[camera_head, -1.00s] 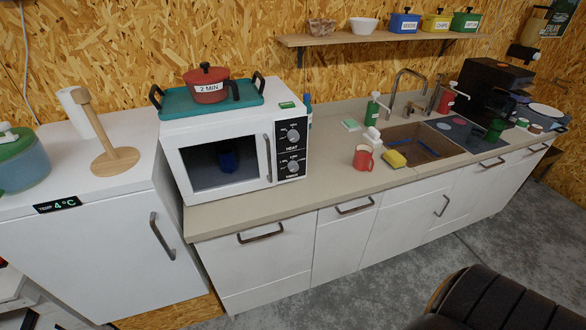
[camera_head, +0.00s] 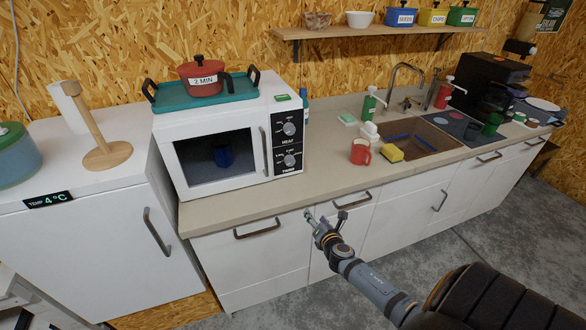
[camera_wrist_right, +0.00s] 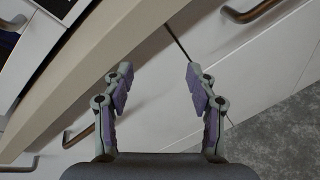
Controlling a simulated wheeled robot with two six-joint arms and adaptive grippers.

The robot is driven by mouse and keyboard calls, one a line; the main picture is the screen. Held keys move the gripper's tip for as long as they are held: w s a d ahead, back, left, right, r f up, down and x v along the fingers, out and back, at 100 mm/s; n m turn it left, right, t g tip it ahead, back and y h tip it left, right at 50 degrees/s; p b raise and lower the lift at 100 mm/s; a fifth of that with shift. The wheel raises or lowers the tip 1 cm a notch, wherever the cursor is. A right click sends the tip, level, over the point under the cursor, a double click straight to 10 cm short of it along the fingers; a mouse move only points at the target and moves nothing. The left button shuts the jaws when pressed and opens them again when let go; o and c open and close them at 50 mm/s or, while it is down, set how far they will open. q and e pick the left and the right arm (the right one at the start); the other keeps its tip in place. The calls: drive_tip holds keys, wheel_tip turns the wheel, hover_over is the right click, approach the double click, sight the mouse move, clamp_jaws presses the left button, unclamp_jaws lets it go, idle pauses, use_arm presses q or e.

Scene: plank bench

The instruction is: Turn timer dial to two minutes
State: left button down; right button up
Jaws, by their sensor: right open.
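The white microwave (camera_head: 214,150) stands on the counter with its door closed. A dark blue mug (camera_head: 223,156) shows behind its window. Its black control panel carries two round dials, an upper heat dial (camera_head: 289,129) and a lower dial (camera_head: 289,161). The lower dial's label is too small to read surely. My right gripper (camera_head: 325,214) is open and empty, in front of the drawer fronts and below the counter edge, apart from the dials. In the right wrist view its two fingers (camera_wrist_right: 158,80) are spread with nothing between them. My left gripper is not in view.
A red pot (camera_head: 203,79) labelled "2 MIN" sits on a teal tray (camera_head: 171,97) on top of the microwave. Drawer handles (camera_head: 257,229) stick out near my right gripper.

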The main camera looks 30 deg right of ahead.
sight(291, 162)
drive_tip(key=w+a+r+n+t, duration=0.2)
drive_tip(key=r+n, duration=0.2)
drive_tip(key=r, duration=0.4)
drive_tip(key=w+a+r+n+t, duration=0.1)
drive_tip(key=w+r+n+t, duration=0.15)
drive_tip(key=r, duration=0.55)
drive_tip(key=shift+n+y, duration=0.3)
drive_tip(key=shift+n, duration=0.15)
drive_tip(key=x, duration=0.6)
drive_tip(key=f+x, duration=0.1)
drive_tip(key=x, duration=0.3)
drive_tip(key=shift+r, duration=0.1)
drive_tip(key=c, duration=1.2)
drive_tip(key=shift+o, duration=0.2)
